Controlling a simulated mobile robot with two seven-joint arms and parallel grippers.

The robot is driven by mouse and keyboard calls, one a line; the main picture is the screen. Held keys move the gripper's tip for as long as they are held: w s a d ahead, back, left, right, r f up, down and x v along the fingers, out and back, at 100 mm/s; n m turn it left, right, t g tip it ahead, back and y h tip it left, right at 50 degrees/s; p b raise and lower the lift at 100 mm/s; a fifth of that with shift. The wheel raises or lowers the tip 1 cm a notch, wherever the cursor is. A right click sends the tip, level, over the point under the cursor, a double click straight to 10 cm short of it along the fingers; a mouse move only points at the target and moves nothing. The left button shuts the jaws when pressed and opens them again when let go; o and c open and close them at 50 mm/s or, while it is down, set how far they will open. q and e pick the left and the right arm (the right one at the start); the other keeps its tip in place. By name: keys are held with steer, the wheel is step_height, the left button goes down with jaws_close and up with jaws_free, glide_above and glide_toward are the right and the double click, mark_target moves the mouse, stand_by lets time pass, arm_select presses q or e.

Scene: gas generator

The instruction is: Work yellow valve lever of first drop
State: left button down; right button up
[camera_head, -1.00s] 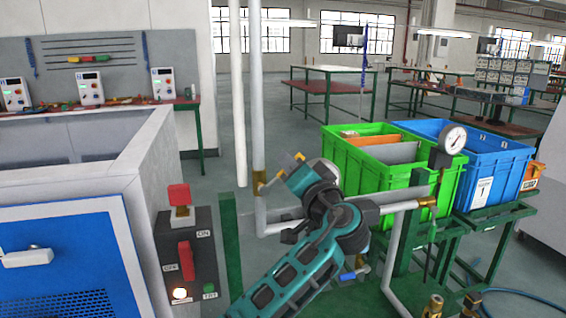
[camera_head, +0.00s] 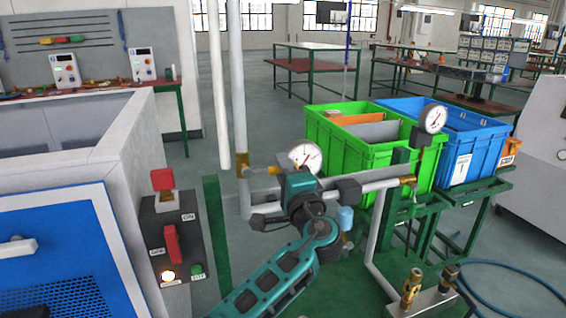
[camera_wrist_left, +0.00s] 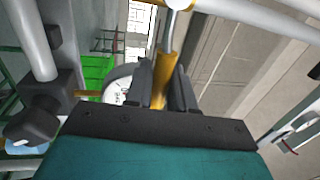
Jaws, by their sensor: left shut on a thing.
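My left gripper (camera_wrist_left: 163,90), teal with dark fingers, is shut on the yellow valve lever (camera_wrist_left: 164,68), which stands between its fingers in the left wrist view. In the head view the teal body of this gripper (camera_head: 298,182) is at the grey pipework, in front of a round white gauge (camera_head: 308,152). A small yellow piece (camera_head: 281,170) shows at its left side there; the fingertips are mostly hidden. My right gripper is not in view.
A second gauge (camera_head: 433,119) stands on the pipe to the right, before a green crate (camera_head: 340,160) and a blue crate (camera_head: 490,150). A control box (camera_head: 178,235) with red switches is at left. Brass fittings (camera_head: 411,287) stand low at right.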

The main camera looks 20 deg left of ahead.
arm_select(q)
steer(key=shift+f, duration=0.2)
stand_by(0.4)
steer(key=c, duration=1.1)
jaws_free()
steer(key=b+v, duration=0.1)
steer(key=v, duration=1.2)
steer(key=shift+r, duration=0.1)
